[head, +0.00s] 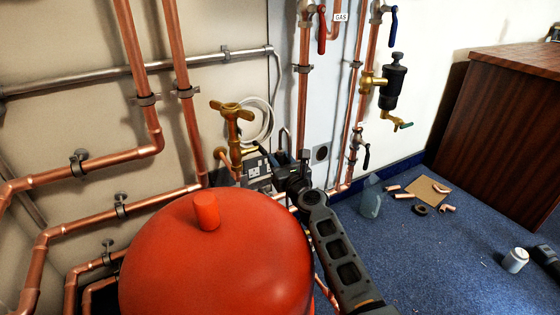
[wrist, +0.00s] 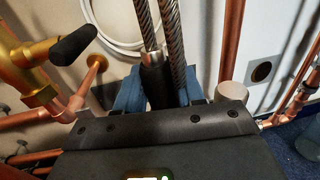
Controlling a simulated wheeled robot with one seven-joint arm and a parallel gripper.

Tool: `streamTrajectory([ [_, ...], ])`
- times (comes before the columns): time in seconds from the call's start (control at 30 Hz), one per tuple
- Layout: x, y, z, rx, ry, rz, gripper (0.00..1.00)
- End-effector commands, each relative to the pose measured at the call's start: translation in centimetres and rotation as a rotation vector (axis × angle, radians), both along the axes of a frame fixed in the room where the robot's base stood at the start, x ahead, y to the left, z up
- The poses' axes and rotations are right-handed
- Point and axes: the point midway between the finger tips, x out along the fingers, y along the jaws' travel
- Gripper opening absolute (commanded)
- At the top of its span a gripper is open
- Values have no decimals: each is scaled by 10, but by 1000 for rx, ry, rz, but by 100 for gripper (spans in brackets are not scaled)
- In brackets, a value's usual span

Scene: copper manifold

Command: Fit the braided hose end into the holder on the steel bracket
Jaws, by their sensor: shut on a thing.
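In the wrist view my gripper (wrist: 160,88) has its two blue fingers shut around the dark sleeve of the braided hose end (wrist: 157,72). Two grey braided lengths (wrist: 174,40) rise from there to the top of the picture. In the head view my gripper (head: 282,172) is beyond the red tank, near the wall, and the hose shows as a small dark arch (head: 286,136) above it. The tip of the hose end is hidden by my gripper body. I cannot make out the steel bracket or its holder in either view.
A brass valve (head: 232,118) with a dark-ended handle (wrist: 75,45) is close on the left. Copper pipes (head: 303,90) stand to the right. The red tank (head: 210,255) fills the front. A white cable coil (head: 258,120) hangs behind. A spray bottle (head: 371,198) stands on blue carpet.

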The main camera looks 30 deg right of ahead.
Motion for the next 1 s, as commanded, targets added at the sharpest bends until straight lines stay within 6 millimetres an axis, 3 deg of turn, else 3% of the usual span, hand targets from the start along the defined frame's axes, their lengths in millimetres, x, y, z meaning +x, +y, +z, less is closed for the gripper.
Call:
streamTrajectory([
  [1.0,0,0,-14,0,0,0,2],
])
